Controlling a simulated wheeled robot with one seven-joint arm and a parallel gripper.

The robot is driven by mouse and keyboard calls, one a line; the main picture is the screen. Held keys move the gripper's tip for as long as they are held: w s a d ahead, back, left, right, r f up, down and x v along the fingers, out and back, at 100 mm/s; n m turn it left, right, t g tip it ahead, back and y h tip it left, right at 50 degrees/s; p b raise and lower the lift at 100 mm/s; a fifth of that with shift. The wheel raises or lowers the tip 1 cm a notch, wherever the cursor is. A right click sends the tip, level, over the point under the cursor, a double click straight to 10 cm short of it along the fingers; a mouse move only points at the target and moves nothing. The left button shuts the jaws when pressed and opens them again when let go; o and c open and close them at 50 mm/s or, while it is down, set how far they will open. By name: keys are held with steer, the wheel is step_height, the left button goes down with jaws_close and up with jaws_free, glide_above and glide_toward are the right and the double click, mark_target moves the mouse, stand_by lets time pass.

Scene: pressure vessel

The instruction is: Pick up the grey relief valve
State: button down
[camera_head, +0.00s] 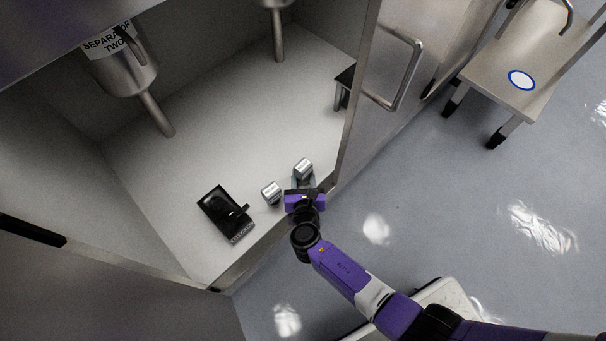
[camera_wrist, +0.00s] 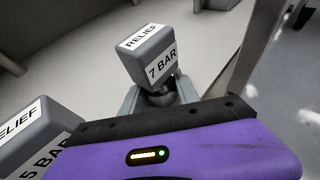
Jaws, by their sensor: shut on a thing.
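A grey relief valve (camera_wrist: 150,55) with white labels reading "RELIEF" and "7 BAR" stands upright just ahead of my gripper in the wrist view. It also shows in the head view (camera_head: 303,166). My gripper (camera_wrist: 158,97) is shut on this valve, with its fingers around the narrower neck below the block-shaped head. In the head view my gripper (camera_head: 304,182) is at the cabinet's front edge. A second grey relief valve (camera_head: 271,192), labelled "RELIEF" and "5 BAR" in the wrist view (camera_wrist: 35,140), stands to the left. The lower part of the held valve is hidden by my gripper.
A black device (camera_head: 223,212) lies on the cabinet floor to the left. A vessel labelled "SEPARATOR TWO" (camera_head: 122,70) hangs at the upper left. The cabinet's right edge and an open door with a handle (camera_head: 404,70) are close to my gripper. The cabinet floor behind the valves is clear.

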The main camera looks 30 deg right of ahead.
step_height(320, 180, up, 20)
steer(key=p, duration=1.2)
steer(key=shift+p, duration=0.35)
